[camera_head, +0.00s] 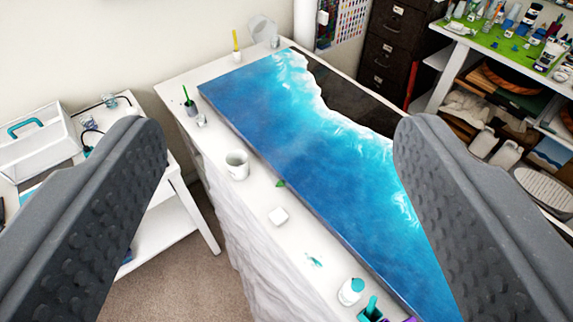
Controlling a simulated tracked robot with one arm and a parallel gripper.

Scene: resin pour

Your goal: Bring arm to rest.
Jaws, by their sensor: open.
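My gripper (280,150) is open and empty. Its two dark grey, studded fingers stand wide apart at the left and right of the picture. Between them, beyond the fingertips, lies a long white table (178,87) with a blue and white resin panel (262,105) on it. Nothing is between the fingers close to them. The right finger hides part of the panel's right side.
A white side table (160,235) is at left. A dark drawer cabinet (391,50) and cluttered shelves are at right. Carpet (185,275) shows clear between the tables.

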